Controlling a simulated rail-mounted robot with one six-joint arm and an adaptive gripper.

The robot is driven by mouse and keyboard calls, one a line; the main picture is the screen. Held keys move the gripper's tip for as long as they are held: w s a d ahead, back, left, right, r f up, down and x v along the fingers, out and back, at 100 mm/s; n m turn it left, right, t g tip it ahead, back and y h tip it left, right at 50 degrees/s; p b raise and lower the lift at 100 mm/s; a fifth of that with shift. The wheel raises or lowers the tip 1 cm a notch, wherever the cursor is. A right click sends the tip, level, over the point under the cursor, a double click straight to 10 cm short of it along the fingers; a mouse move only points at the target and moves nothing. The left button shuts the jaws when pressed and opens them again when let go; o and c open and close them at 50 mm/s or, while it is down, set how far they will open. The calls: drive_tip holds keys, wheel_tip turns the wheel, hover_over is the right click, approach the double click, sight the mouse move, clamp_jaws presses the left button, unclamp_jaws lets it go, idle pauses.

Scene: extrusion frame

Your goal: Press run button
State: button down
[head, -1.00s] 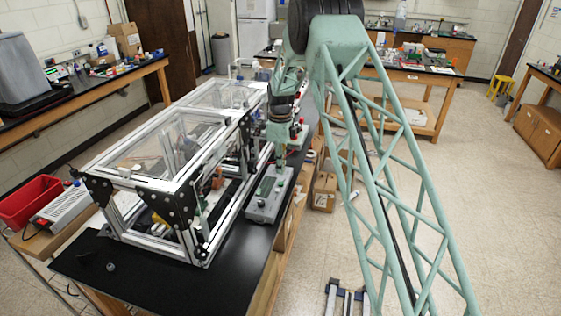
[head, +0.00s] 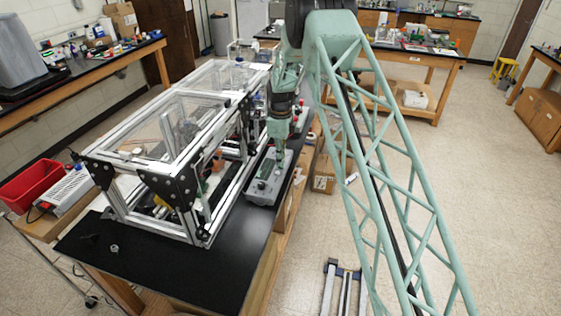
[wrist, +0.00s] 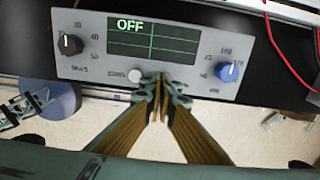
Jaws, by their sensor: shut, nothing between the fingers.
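A grey control box (head: 263,190) stands on the black bench at the right of the frame. In the wrist view, the box (wrist: 84,66) has a dark display (wrist: 153,42) reading "OFF", a black knob (wrist: 70,44) at left and a blue knob (wrist: 227,71) at right. A round pale button (wrist: 135,75) sits below the display. My gripper (wrist: 158,84) is shut and empty, its tips just right of the button at the panel's lower edge. In the head view my gripper (head: 281,159) is over the box; whether it touches cannot be told.
The aluminium extrusion frame (head: 185,235) with clear panels stands close left of the box. Red wires (wrist: 283,55) hang at the wrist view's upper right. A red bin (head: 33,188) is at far left. The black bench's front part (head: 165,265) is mostly clear.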

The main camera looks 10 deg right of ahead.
drive_tip(key=shift+f, duration=0.15)
drive_tip(key=shift+f+b, duration=0.65)
drive_tip(key=shift+b, duration=0.05)
drive_tip(key=shift+s+f, duration=0.1)
drive_tip(key=shift+f, duration=0.05)
drive_tip(key=shift+s+f, duration=0.1)
wheel_tip(320, 180, up, 15)
drive_tip(key=shift+w+b, duration=0.2)
drive_tip(key=shift+b, duration=0.1)
idle(0.5)
idle(0.4)
